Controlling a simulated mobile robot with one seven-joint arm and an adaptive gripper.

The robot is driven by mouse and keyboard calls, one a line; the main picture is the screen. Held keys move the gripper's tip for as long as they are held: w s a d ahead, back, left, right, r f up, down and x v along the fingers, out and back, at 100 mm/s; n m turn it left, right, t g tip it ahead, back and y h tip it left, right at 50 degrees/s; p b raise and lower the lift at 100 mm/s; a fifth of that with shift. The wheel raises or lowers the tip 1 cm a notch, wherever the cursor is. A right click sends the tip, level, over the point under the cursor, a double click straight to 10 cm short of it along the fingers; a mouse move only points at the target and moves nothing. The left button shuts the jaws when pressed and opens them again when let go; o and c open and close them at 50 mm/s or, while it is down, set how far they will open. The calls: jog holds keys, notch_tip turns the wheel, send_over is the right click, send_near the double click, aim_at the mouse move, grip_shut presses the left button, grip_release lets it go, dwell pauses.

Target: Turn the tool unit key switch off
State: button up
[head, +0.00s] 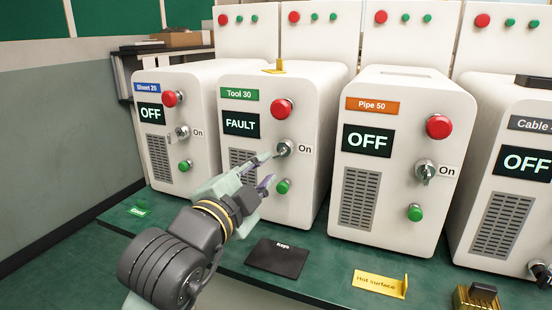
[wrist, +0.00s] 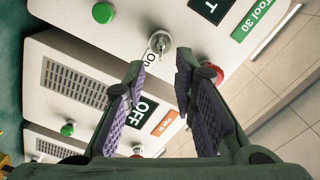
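The tool unit is a white box with a green "Tool 30" label (head: 240,94) and a display (head: 241,124) that reads FAULT. Its round metal key switch (head: 284,148) sits below a red button (head: 281,109), with "On" printed to its right. In the wrist view the key switch (wrist: 158,57) shows just beyond the fingertips, and a key seems to stand in it. My gripper (head: 265,170) is open and empty, in front of the panel and slightly below and left of the switch. In the wrist view my gripper (wrist: 159,76) has its fingers apart, with the switch between their tips.
Similar units stand close by: Sheet 20 (head: 147,87) at left, Pipe 50 (head: 373,105) at right, both reading OFF, and Cable (head: 530,124). A green button (head: 283,187) is below the switch. A black Keys mat (head: 277,258) and yellow Hot surface sign (head: 378,284) lie in front.

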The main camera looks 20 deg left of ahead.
aim_at(276, 157)
jog(key=w+p, duration=0.1)
jog(key=w, duration=0.6)
jog(key=shift+w+d, duration=0.15)
jog(key=shift+w, duration=0.05)
jog(key=shift+c, duration=0.4)
grip_shut()
